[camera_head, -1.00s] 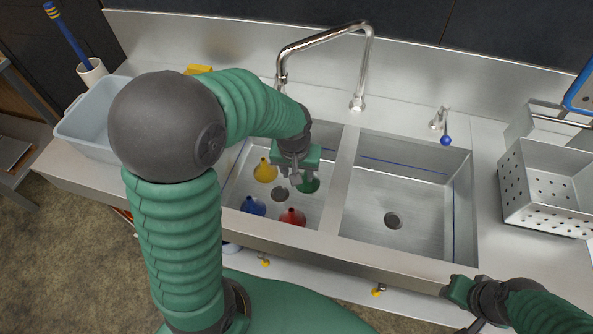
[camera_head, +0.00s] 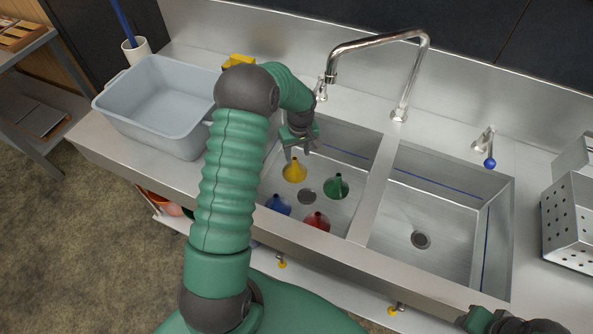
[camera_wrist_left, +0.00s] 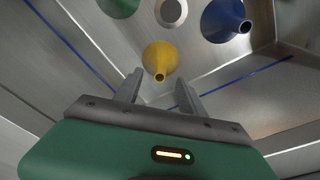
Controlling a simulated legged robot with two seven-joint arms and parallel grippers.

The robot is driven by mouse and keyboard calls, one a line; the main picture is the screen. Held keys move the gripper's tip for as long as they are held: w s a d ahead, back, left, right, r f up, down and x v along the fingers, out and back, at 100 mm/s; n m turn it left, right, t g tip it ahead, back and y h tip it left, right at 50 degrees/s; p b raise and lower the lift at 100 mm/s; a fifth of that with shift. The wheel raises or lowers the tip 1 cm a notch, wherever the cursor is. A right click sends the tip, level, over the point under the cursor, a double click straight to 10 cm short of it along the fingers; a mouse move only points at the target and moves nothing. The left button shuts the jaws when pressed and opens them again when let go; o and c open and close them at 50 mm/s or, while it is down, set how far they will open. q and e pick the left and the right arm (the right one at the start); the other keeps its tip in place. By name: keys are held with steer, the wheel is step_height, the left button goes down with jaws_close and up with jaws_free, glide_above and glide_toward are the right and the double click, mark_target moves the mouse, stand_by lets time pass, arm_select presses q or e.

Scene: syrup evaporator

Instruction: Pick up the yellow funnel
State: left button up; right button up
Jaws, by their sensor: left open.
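The yellow funnel (camera_head: 294,170) stands spout up on the floor of the left sink basin, towards its back left. It also shows in the left wrist view (camera_wrist_left: 161,57), just beyond my fingers. My left gripper (camera_head: 298,153) is open and empty, above and slightly behind the funnel. In the left wrist view the two fingers (camera_wrist_left: 159,90) are spread on either side of the spout's line, apart from the funnel. My right gripper (camera_head: 474,318) is at the bottom right, partly cut off, and its jaws cannot be made out.
A green funnel (camera_head: 335,187), a blue funnel (camera_head: 278,204) and a red funnel (camera_head: 317,221) stand near the drain (camera_head: 307,196) in the same basin. A faucet (camera_head: 378,40) rises behind. A grey tub (camera_head: 160,110) is left on the counter. The right basin (camera_head: 425,215) is empty.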

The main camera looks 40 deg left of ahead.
mark_target(296, 159)
arm_select(q)
steer(key=a+f, duration=0.1)
steer(key=f, duration=0.1)
steer(key=a+f, duration=0.1)
steer(key=f, duration=0.1)
steer(key=shift+w+a, duration=0.2)
steer(key=f, duration=0.1)
steer(key=d+f, duration=0.1)
steer(key=f, duration=0.1)
steer(key=shift+w, duration=0.2)
steer(key=shift+a+f, duration=0.1)
steer(key=shift+a, duration=0.1)
steer(key=shift+c, duration=0.5)
steer(key=shift+a+f, duration=0.2)
steer(key=shift+a, duration=0.2)
steer(key=c, duration=0.5)
steer(key=shift+c, duration=1.1)
steer(key=shift+d, duration=0.1)
jaws_close()
steer(key=shift+d+r, duration=0.2)
steer(key=shift+d, duration=0.1)
arm_select(e)
steer(key=shift+a, duration=0.25)
